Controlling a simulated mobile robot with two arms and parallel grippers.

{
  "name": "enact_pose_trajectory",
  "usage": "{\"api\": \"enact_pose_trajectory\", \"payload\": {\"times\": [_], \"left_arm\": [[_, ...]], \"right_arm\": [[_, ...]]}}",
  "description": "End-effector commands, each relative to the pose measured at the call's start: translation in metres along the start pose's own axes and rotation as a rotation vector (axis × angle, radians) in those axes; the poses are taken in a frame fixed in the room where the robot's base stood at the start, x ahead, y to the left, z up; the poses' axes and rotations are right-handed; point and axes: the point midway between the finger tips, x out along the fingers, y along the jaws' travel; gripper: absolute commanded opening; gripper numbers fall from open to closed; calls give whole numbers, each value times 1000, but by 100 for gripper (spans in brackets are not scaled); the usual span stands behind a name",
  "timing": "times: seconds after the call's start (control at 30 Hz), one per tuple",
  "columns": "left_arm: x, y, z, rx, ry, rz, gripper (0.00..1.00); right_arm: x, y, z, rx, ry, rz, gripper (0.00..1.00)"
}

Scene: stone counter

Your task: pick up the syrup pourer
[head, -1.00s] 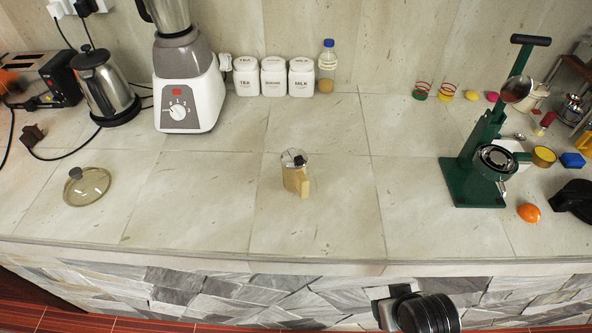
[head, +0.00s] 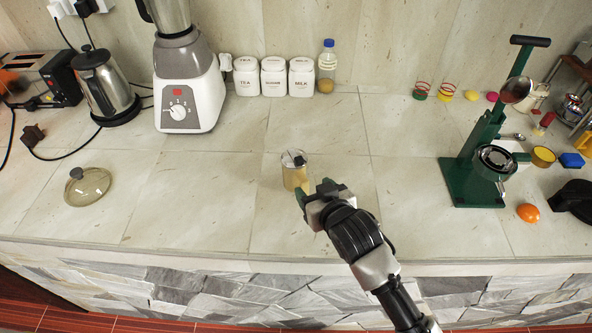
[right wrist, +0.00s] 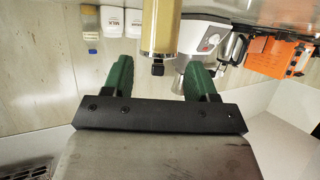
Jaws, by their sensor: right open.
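The syrup pourer (head: 293,178) is a small amber-yellow jar with a metal top and a black part on it. It stands upright on the middle of the counter. My right gripper (head: 316,191) is open, with its green fingertips close to the pourer's lower right side and partly covering it. In the right wrist view, the pourer (right wrist: 160,28) appears upside down, in line with the gap between the open fingers (right wrist: 158,75). It is not held; I cannot tell whether a finger touches it. My left gripper is not in view.
A glass lid (head: 88,187) lies at the left. A blender (head: 186,85), white canisters (head: 273,77) and a bottle (head: 327,66) stand behind. A green press (head: 475,180) and an orange (head: 528,212) are at the right. The counter around the pourer is clear.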

Motion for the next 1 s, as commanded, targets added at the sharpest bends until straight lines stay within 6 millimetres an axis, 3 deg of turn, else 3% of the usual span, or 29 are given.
{"api": "enact_pose_trajectory", "payload": {"times": [0.27, 0.6, 0.9, 1.0], "left_arm": [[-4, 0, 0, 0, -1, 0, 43], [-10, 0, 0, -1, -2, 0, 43], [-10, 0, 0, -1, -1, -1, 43], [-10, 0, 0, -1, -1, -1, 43]], "right_arm": [[20, 0, 1, 0, -3, 0, 58], [59, -1, 4, 0, -2, 0, 58], [63, -1, 5, 0, -2, 0, 58], [63, -1, 5, 0, -2, 0, 46]]}}
